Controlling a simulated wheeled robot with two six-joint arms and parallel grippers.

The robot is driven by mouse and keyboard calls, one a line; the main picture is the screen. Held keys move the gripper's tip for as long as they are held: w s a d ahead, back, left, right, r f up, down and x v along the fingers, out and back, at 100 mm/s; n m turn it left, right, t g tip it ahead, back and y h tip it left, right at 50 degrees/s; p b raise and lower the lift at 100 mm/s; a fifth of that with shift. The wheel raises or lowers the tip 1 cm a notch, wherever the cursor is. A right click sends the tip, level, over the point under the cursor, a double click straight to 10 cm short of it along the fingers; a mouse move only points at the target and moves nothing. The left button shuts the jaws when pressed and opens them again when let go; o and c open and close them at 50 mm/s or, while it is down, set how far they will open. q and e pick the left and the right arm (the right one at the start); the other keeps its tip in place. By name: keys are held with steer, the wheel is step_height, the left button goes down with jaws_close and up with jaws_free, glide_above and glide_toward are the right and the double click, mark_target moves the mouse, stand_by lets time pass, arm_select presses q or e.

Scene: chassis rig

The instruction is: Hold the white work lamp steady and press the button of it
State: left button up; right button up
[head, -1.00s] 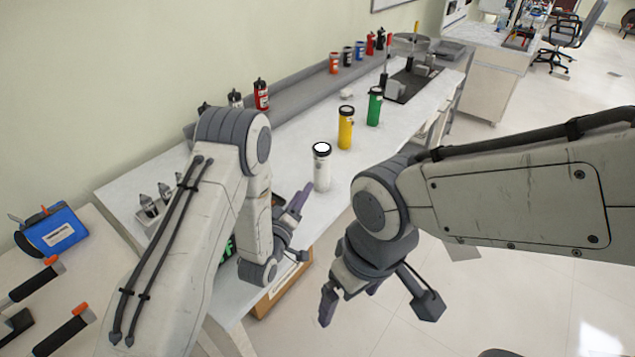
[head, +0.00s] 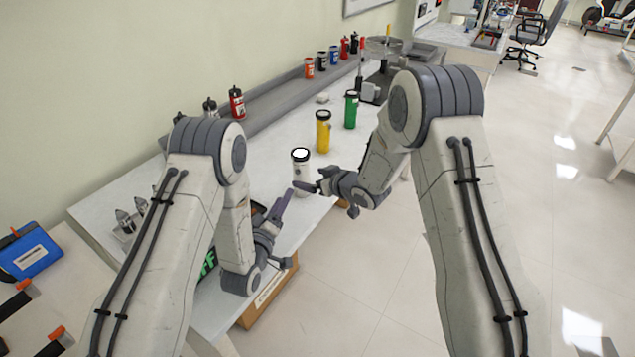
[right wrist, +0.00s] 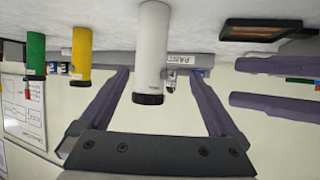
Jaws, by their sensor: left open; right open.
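The white work lamp (head: 301,158) stands upright on the bench, with a black rim round its pale top. My right gripper (head: 308,187) is open at the lamp's right side, low on its body; one finger crosses in front of it. In the right wrist view, which is upside down, the lamp (right wrist: 150,45) shows between the two spread fingers; contact cannot be told. My left gripper (head: 280,208) is open, just in front and left of the lamp. Its two purple fingers (right wrist: 237,82) point at the lamp from the right in the wrist view. The lamp's button is not clearly seen.
A yellow lamp (head: 323,131) and a green lamp (head: 351,109) stand behind along the bench. A red bottle (head: 237,104) and several small containers stand on the grey ledge (head: 276,98). A cardboard box (head: 267,293) is below the bench edge.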

mark_target(306, 179)
steer(key=f, duration=0.1)
steer(key=w+d+f, duration=0.1)
steer(key=shift+w+f+y, duration=0.15)
steer(key=shift+f+y, duration=0.15)
steer(key=shift+f, duration=0.1)
steer(key=x, duration=1)
steer(key=shift+w, duration=0.2)
jaws_close()
arm_select(q)
jaws_close()
arm_select(e)
steer(key=shift+t, duration=0.3)
stand_by(0.7)
